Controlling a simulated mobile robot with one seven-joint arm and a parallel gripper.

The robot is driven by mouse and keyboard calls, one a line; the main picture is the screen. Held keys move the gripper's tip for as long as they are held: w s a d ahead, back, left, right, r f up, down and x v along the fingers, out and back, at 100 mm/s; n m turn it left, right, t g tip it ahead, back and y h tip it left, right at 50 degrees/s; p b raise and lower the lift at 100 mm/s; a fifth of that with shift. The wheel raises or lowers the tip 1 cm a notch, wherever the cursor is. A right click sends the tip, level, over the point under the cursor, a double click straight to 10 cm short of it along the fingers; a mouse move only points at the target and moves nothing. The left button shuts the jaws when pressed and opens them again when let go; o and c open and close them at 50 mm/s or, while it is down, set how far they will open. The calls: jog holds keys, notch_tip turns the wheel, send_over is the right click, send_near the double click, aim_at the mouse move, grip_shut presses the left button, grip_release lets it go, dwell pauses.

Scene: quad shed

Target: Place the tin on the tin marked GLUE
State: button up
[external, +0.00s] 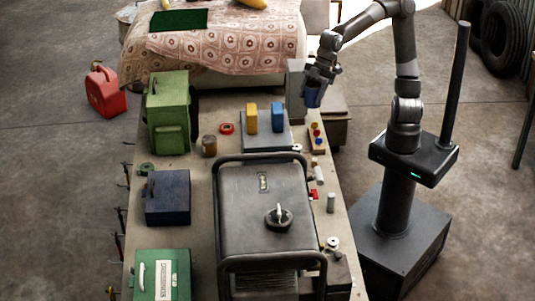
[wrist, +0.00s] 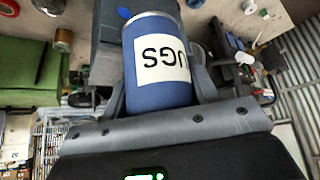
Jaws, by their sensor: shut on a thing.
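In the external view my gripper (external: 318,78) is shut on the blue tin (external: 313,97), held up at the far right end of the bench. No marking GLUE is legible in either view. A brown tin (external: 209,146) stands on the bench beside a green canister bag. I cannot tell whether it is the GLUE tin.
A yellow block (external: 251,117) and a blue block (external: 278,117) stand on a grey plate (external: 266,141). A patterned cloth (external: 225,50) covers the surface behind.

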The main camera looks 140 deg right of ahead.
jog(key=w+d+m+h, duration=0.15)
jog(key=w+d, duration=0.25)
jog(key=d, duration=1.6)
jog(key=w+d+m+h, duration=0.1)
jog(key=w+d+m, duration=0.2)
jog(key=d, duration=1.6)
send_over(207, 140)
jog(key=shift+g, duration=0.3)
notch_tip(207, 140, down, 18)
jog(key=shift+d+r, duration=0.1)
jog(key=shift+d, duration=0.05)
jog(key=shift+f, duration=1.95)
